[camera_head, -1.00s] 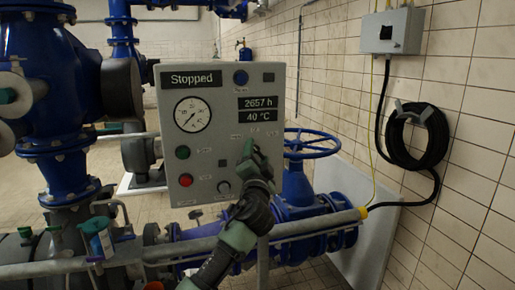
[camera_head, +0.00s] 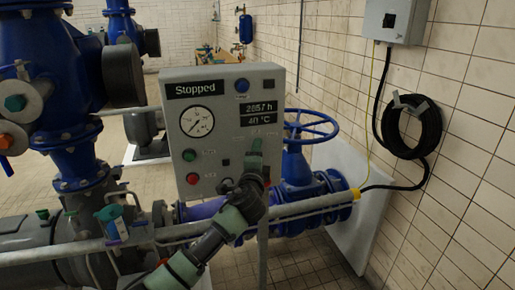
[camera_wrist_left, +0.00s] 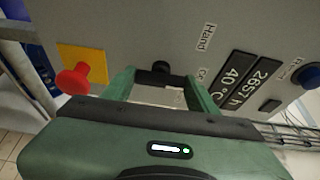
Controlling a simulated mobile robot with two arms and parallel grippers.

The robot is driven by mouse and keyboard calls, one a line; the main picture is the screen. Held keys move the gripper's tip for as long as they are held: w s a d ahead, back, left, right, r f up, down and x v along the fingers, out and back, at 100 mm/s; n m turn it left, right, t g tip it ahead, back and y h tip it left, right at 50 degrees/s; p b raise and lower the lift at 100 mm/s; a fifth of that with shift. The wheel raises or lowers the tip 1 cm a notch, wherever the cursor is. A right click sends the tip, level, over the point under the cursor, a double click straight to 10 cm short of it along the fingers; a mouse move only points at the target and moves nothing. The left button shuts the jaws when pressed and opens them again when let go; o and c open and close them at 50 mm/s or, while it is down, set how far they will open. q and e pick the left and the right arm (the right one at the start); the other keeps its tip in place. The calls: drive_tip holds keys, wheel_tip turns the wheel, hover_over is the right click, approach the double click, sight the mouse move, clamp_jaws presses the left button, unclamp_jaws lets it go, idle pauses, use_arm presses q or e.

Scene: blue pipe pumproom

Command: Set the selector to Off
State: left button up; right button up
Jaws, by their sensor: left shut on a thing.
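The grey control panel (camera_head: 222,150) shows a "Stopped" display, a pressure gauge and several buttons. My left gripper (camera_head: 256,147) is at the right side of its front, with the arm coming up from below. In the left wrist view, the two green fingers of my left gripper (camera_wrist_left: 163,88) are on either side of the black selector knob (camera_wrist_left: 160,69) and shut on it. The labels "Hand" and a partly covered one beginning with "O" are beside the knob. The knob's pointing direction is unclear. The gripper hides the knob in the head view. My right gripper is not in view.
A red mushroom button (camera_wrist_left: 80,80) on a yellow plate is left of the fingers. The panel also has a green button (camera_head: 189,155) and a red button (camera_head: 192,178). A blue handwheel (camera_head: 312,126) is right of the panel, and a grey pipe (camera_head: 290,210) runs below.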

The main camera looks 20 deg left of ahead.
use_arm(q)
drive_tip(key=shift+f, duration=0.1)
idle(0.3)
drive_tip(key=o, duration=1.4)
drive_tip(key=shift+c, duration=0.2)
drive_tip(key=b+v, duration=0.2)
drive_tip(key=v, duration=0.5)
drive_tip(key=shift+s, duration=0.4)
